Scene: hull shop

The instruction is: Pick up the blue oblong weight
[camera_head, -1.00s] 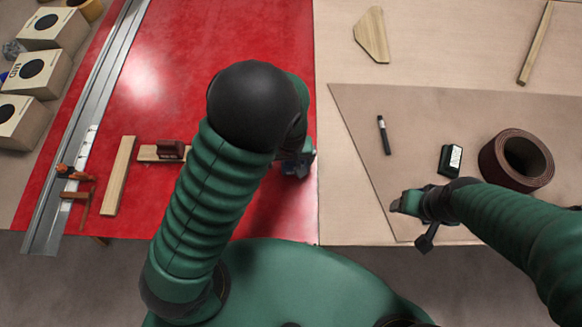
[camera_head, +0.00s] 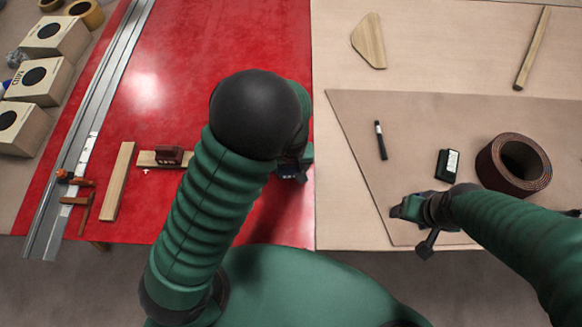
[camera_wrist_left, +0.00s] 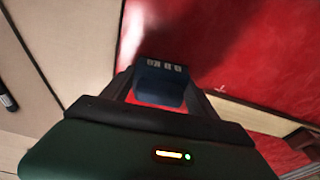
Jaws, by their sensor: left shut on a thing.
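The blue oblong weight (camera_wrist_left: 160,84) is between the two fingers of my left gripper (camera_wrist_left: 162,100) in the left wrist view. It is dark blue, with pale marks along its top edge. The left gripper is shut on it, over the red sheet. In the head view my left arm hides most of this gripper (camera_head: 292,170), and only a small dark blue part of the weight shows there. My right gripper (camera_head: 408,208) is over the tan sheet at the right; its fingers are too small and dark to read.
A dark red block (camera_head: 168,156) sits by wooden strips on the red sheet (camera_head: 215,40). A metal rail (camera_head: 85,120) and clamps (camera_head: 78,190) are left. A black marker (camera_head: 380,140), a dark green box (camera_head: 447,165) and a brown roll (camera_head: 520,163) lie near my right arm.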

